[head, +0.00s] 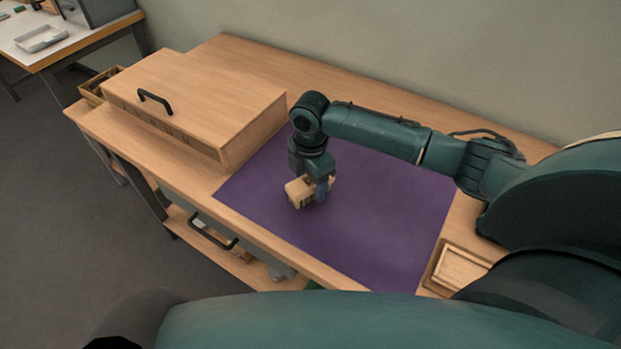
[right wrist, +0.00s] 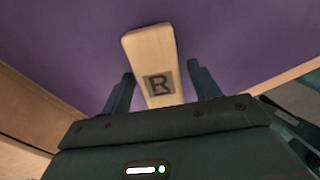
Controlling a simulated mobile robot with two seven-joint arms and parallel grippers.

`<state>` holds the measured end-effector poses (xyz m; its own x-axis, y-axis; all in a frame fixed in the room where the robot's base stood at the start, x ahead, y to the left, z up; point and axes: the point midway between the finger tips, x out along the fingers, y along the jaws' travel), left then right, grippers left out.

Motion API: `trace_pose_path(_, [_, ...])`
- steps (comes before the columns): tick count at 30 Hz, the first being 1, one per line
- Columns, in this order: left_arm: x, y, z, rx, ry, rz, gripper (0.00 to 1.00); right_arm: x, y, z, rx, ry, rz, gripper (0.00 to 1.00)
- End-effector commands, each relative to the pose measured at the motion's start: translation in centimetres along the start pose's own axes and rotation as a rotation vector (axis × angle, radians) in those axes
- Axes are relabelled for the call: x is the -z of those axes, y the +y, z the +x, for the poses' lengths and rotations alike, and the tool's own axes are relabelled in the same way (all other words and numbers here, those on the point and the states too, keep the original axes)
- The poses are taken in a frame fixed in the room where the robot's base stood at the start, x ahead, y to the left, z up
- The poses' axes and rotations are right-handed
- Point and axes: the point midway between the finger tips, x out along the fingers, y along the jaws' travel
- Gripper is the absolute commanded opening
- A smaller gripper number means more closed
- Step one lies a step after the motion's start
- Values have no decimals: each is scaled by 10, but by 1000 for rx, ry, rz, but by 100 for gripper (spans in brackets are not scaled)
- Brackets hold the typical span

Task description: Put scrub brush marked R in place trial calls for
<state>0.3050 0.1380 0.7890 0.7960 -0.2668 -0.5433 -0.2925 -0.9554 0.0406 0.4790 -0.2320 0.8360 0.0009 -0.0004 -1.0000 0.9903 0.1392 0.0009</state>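The scrub brush marked R (head: 299,193) is a pale wooden block over the purple mat (head: 390,220). In the right wrist view its back (right wrist: 148,50) shows a dark square with the letter R. My right gripper (head: 313,190) points down over the brush. In the right wrist view its two fingers (right wrist: 160,84) stand on either side of the block with narrow gaps, so it looks open around it. The brush's underside is hidden, and I cannot tell whether it rests on the mat. My left gripper is not in view.
A large wooden box (head: 195,95) with a black handle (head: 155,100) stands left of the mat. An open wooden crate (head: 92,88) sits behind its left end. A shallow wooden tray (head: 437,275) lies at the lower right. Most of the mat is clear. Another table (head: 75,48) stands far left.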

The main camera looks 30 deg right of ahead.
Motion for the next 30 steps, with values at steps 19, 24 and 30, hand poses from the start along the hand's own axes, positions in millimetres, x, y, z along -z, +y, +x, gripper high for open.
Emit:
trace_pose_path(19, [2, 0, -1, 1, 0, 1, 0, 0, 1, -64, -5, 0, -1, 63])
trace_pose_path(24, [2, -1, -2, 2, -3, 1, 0, 0, 1, -98, -5, 0, -1, 63])
trace_pose_path(30, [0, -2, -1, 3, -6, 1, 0, 0, 1, -120, -2, 0, 0, 63])
